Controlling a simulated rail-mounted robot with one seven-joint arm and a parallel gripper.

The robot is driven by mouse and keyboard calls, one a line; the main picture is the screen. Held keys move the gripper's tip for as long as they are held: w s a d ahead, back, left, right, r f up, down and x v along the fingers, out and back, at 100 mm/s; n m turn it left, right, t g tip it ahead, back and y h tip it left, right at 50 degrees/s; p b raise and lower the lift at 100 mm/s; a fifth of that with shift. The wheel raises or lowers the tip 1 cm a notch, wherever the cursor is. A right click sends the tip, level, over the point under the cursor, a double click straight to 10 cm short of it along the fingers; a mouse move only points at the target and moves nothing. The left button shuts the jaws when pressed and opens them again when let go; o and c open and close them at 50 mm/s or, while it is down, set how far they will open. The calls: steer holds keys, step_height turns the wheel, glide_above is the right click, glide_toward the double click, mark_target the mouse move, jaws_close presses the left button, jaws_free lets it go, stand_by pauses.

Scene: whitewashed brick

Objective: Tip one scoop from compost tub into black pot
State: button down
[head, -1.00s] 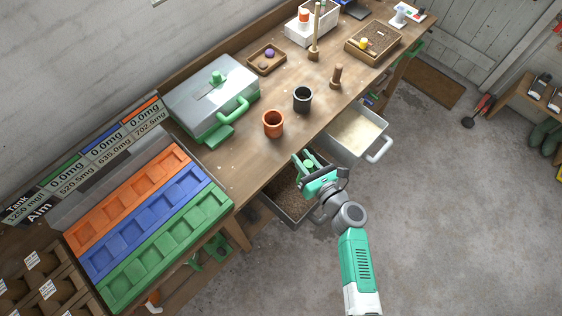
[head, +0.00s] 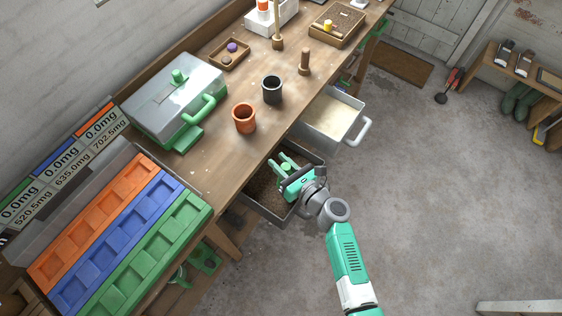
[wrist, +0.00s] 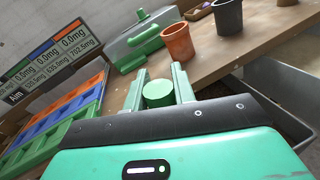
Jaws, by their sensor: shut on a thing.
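The black pot (head: 272,90) stands upright on the wooden bench, and it also shows at the top of the wrist view (wrist: 229,17). The compost tub (head: 262,209) is a dark grey tub with brown contents, below the bench's front edge. My gripper (head: 286,166) is over the tub, its fingers pointing toward the bench. It is shut on a green round handle (wrist: 158,93), seen end-on between the fingers in the wrist view. I take this as the scoop's handle. The scoop's bowl and any load are hidden.
A terracotta pot (head: 243,118) stands just left of the black pot. A wooden peg (head: 304,62) stands to its right. A pale-filled tub (head: 354,137) sits right of the compost tub. A green-handled grey box (head: 170,105) and a coloured tray (head: 120,235) are on the left.

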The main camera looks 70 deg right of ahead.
steer(key=shift+f+b, duration=1.9)
steer(key=shift+f, duration=0.5)
steer(key=shift+r, duration=0.1)
step_height(320, 180, up, 13)
steer(key=n+p, duration=0.3)
steer(key=p, duration=0.4)
